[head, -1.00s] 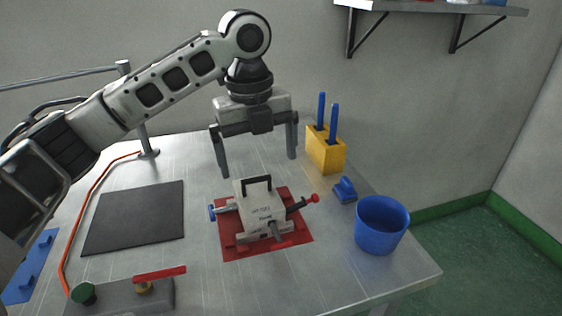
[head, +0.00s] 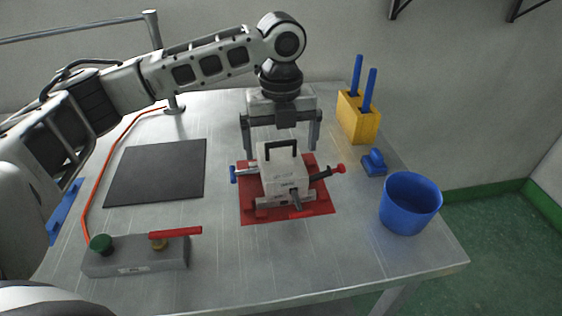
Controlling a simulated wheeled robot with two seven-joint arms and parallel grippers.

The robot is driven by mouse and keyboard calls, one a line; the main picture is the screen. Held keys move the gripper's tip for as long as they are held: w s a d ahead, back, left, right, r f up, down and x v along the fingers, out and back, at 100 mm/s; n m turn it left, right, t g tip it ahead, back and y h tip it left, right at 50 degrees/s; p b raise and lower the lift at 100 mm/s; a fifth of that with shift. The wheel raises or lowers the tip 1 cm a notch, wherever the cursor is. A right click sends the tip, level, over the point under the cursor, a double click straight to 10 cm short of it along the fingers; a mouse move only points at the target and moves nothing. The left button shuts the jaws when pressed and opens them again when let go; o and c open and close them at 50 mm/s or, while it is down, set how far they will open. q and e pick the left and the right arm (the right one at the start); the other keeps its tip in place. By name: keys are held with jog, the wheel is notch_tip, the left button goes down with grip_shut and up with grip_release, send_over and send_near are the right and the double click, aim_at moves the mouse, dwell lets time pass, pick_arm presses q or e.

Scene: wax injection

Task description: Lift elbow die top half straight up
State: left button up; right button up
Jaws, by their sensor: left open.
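The elbow die (head: 284,183) is a pale grey block with a black loop handle (head: 281,149) on its top half. It sits on a red mat (head: 318,207) on the metal table. A blue-ended pin sticks out on its left, and a red-knobbed rod on its right. My left gripper (head: 281,145) hangs over and behind the die, pointing down. Its two fingers are spread wide, one on each side of the handle, with nothing seen between them but the handle area. Whether the fingers touch the die cannot be told. My right gripper is not in view.
A blue cup (head: 410,203), a small blue clamp-like piece (head: 374,162) and a yellow block (head: 358,118) with blue-handled tools stand right of the die. A black mat (head: 155,172) lies left. A grey valve box (head: 136,256) with a red lever is at front left.

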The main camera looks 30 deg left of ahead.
aim_at(281, 146)
pick_arm(q)
jog(key=f, duration=0.4)
jog(key=shift+w+a, duration=0.15)
jog(key=shift+w, duration=0.05)
jog(key=c, duration=1.3)
jog(key=shift+r, duration=0.1)
jog(key=c, duration=0.3)
